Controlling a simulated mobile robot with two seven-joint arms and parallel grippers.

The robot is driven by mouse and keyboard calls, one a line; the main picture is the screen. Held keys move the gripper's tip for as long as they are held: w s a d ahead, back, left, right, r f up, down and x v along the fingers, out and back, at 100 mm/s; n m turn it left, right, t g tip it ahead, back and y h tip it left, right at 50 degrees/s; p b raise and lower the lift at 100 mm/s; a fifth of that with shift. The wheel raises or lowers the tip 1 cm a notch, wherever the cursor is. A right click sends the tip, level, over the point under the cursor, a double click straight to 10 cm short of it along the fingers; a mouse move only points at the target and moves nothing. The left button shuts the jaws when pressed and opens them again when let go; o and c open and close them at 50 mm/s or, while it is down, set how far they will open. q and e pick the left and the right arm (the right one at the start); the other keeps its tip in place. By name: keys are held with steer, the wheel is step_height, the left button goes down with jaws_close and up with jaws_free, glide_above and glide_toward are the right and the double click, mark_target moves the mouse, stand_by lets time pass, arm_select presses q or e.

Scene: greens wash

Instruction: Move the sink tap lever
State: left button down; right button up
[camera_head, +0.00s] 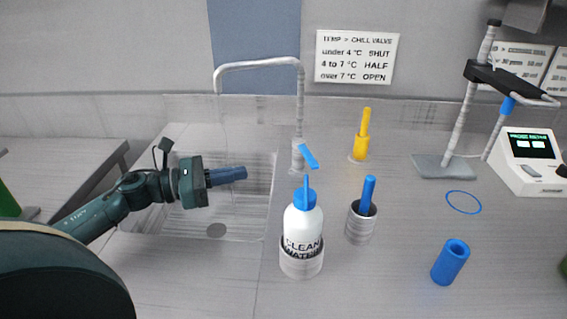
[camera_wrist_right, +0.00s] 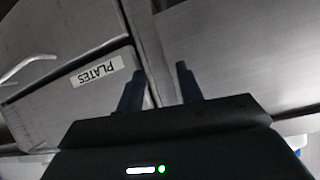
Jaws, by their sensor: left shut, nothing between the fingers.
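The sink tap (camera_head: 299,110) stands behind the basin, its grey spout arching to the left. Its blue lever (camera_head: 308,156) sticks out from the tap body and slants down to the right. My left gripper (camera_head: 244,173) is shut and empty over the sink basin (camera_head: 250,215), to the left of the lever and apart from it. My right gripper (camera_wrist_right: 160,74) shows only in the right wrist view, with its two fingers apart and nothing between them.
A white wash bottle (camera_head: 303,222) stands in a holder in front of the tap. A yellow-handled valve (camera_head: 362,140), a cup with a blue stick (camera_head: 361,222) and a blue tube (camera_head: 450,262) are to the right. A drawer labelled PLATES (camera_wrist_right: 75,95) faces the right wrist camera.

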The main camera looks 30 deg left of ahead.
mark_target(307, 161)
arm_select(q)
steer(key=p+x, duration=0.2)
steer(key=x, duration=0.9)
steer(key=shift+w+d+r+p, duration=0.1)
steer(key=shift+w+d+p, duration=0.05)
steer(key=shift+w+p, duration=0.15)
steer(key=shift+w+d, duration=0.35)
steer(key=shift+d, duration=0.05)
arm_select(e)
steer(key=shift+s+d+r+n, duration=0.1)
steer(key=shift+d+r+n, duration=0.1)
steer(key=shift+r, duration=0.15)
steer(key=shift+s+d+r+n, duration=0.1)
steer(key=shift+r+n, duration=0.1)
steer(key=shift+r, duration=0.1)
arm_select(q)
steer(key=shift+d, duration=0.1)
